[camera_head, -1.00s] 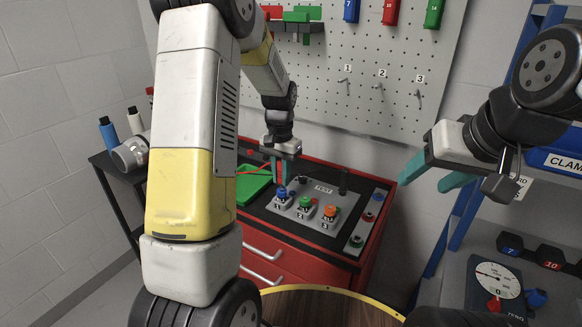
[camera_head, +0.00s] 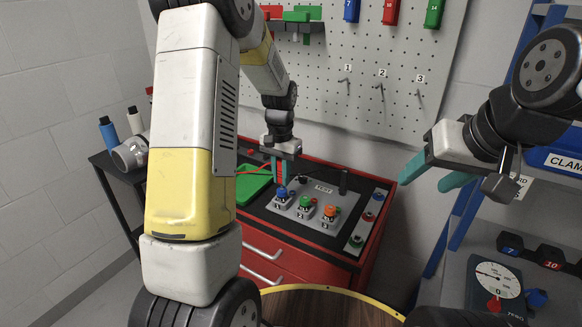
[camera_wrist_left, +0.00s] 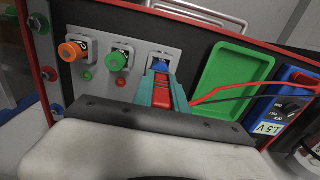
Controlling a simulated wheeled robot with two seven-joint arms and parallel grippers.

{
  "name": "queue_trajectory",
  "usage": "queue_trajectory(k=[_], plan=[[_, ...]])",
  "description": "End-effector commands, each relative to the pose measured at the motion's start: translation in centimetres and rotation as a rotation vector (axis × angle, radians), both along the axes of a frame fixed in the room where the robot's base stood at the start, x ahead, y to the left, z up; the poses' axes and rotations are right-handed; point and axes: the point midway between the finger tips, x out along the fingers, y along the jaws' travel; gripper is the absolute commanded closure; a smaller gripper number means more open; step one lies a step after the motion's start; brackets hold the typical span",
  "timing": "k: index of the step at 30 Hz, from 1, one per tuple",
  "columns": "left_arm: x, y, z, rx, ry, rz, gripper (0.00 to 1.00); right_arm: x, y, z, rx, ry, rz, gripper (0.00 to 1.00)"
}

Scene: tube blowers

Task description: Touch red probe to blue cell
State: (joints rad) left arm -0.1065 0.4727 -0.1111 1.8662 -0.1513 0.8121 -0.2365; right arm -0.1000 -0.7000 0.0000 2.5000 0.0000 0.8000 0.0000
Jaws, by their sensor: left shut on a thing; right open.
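My left gripper (camera_head: 279,175) is shut on the red probe (camera_wrist_left: 162,98), which points down at the test panel. The blue cell (camera_head: 282,193) is the leftmost of the three on the grey panel, and the gripper is right over it. In the left wrist view the blue cell (camera_wrist_left: 160,66) shows just past the fingertips, mostly hidden by them. I cannot tell whether the probe tip touches it. A red lead (camera_wrist_left: 215,90) runs from the probe toward the blue 1.5 V meter (camera_wrist_left: 280,103). My right gripper (camera_head: 430,174) is open and empty, at the right.
Green (camera_head: 305,203) and orange (camera_head: 330,211) cells sit beside the blue one on the grey panel. A green tray (camera_wrist_left: 232,78) lies left of the panel on the red cabinet (camera_head: 290,262). A pegboard (camera_head: 375,60) stands behind; a shelf with a gauge (camera_head: 494,285) is at the right.

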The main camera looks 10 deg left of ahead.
Motion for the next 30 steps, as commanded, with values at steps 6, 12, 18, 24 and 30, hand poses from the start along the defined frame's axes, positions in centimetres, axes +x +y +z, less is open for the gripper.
queue_trajectory(k=[6, 12, 18, 24, 30], plan=[[-0.01, -0.01, -0.21, 0.0, 0.001, 0.0, 1.0, 0.0, 0.0, 0.0, 0.0, 0.0, 0.0, 0.44], [-0.02, 0.0, -0.52, 0.0, 0.001, 0.0, 1.0, 0.0, 0.0, 0.0, 0.0, 0.0, 0.0, 0.44], [-0.01, 0.0, -0.82, 0.0, 0.0, 0.0, 1.0, 0.0, 0.0, 0.0, 0.0, 0.0, 0.0, 0.44], [0.0, 0.0, -0.78, 0.0, 0.0, 0.0, 1.0, 0.0, 0.0, 0.0, 0.0, 0.0, 0.0, 0.44], [0.0, 0.0, -0.81, 0.0, 0.0, 0.0, 1.0, 0.0, 0.0, 0.0, 0.0, 0.0, 0.0, 0.44]])
